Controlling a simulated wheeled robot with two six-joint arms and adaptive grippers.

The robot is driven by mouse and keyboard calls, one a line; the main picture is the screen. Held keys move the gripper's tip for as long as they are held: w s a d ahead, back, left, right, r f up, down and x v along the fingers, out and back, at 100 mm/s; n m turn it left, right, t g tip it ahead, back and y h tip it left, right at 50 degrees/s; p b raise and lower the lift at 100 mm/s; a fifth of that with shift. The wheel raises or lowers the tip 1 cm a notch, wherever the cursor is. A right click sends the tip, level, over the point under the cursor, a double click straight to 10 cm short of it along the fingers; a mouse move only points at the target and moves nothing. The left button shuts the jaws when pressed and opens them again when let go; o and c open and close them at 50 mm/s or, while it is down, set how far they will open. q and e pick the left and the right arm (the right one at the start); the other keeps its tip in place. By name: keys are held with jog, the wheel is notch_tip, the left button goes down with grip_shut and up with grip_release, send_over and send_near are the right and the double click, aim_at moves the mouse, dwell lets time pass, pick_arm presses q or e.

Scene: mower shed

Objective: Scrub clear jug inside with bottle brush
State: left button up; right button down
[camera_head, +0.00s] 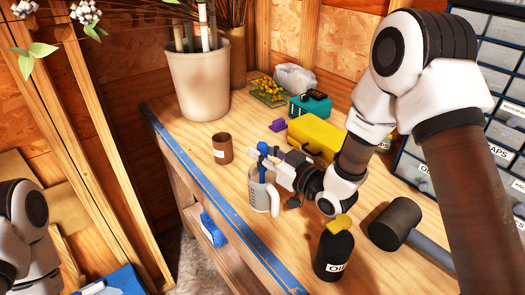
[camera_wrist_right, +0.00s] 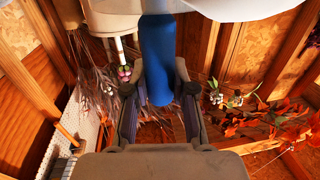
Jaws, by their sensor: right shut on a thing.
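The clear jug (camera_head: 259,196), with measuring marks and a pale handle on its right, stands upright on the workbench. My right gripper (camera_head: 268,156) is just above the jug's rim and shut on the blue handle of the bottle brush (camera_head: 262,149). The handle stands roughly upright over the jug's mouth. The brush's lower end is not clear; it seems to go down into the jug. In the right wrist view the blue handle (camera_wrist_right: 157,60) is between the fingers. My left arm shows at the lower left, but its gripper is out of view.
A brown cup (camera_head: 222,148) stands left of the jug. A yellow box (camera_head: 315,136) lies behind my right gripper. A black oil bottle (camera_head: 334,250) and a dark mallet (camera_head: 396,222) are at the right front. The bench's blue edge (camera_head: 236,244) runs left of the jug.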

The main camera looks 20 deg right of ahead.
jog(key=shift+f+b, duration=0.4)
jog(key=shift+f, duration=0.05)
dwell(0.6)
